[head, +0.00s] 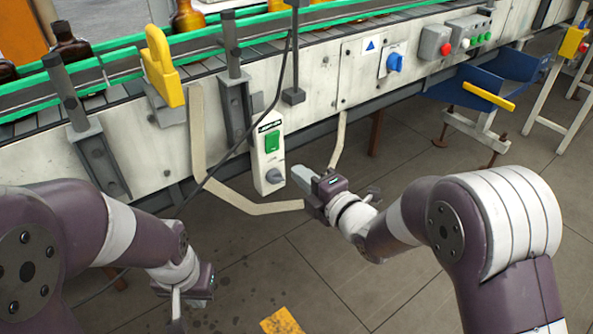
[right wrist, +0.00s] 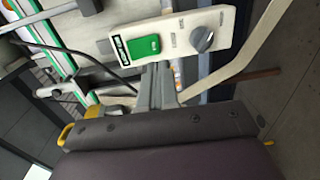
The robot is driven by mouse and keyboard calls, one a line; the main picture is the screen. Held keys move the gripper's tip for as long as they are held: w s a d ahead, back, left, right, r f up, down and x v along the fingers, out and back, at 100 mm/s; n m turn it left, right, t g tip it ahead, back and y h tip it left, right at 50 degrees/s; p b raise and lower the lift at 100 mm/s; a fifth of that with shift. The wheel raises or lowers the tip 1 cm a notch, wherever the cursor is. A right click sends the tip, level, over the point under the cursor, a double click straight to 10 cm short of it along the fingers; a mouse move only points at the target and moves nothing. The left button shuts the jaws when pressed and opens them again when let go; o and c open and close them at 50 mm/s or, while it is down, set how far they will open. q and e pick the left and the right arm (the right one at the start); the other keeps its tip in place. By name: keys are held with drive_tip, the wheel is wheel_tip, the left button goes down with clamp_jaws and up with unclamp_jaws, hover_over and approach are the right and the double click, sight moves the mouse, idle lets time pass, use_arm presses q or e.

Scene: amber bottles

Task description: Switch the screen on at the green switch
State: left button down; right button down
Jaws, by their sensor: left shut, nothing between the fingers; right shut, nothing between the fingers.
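The green switch (head: 272,140) is on a narrow light control box (head: 268,165) on the conveyor's side, above a grey knob (head: 273,176). In the right wrist view the green switch (right wrist: 144,47) shows just beyond my fingertips, beside the grey knob (right wrist: 202,39). My right gripper (head: 300,176) is shut and empty, below and right of the switch in the head view, its fingers pointing toward the box. Whether it touches the box I cannot tell. My left gripper (head: 177,305) is shut and empty, low at the left, well away from the box. I see no screen.
Amber bottles (head: 72,45) stand on the green-railed conveyor (head: 130,62). A yellow bracket (head: 163,65) juts from its side. A black cable (head: 250,140) hangs left of the box. Farther right are a blue knob (head: 394,62) and a red button (head: 446,49).

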drive_tip(key=s+d+f, duration=0.1)
drive_tip(key=s+d, duration=0.2)
drive_tip(key=s, duration=0.2)
drive_tip(key=shift+d+f, duration=0.2)
drive_tip(key=shift+d, duration=0.2)
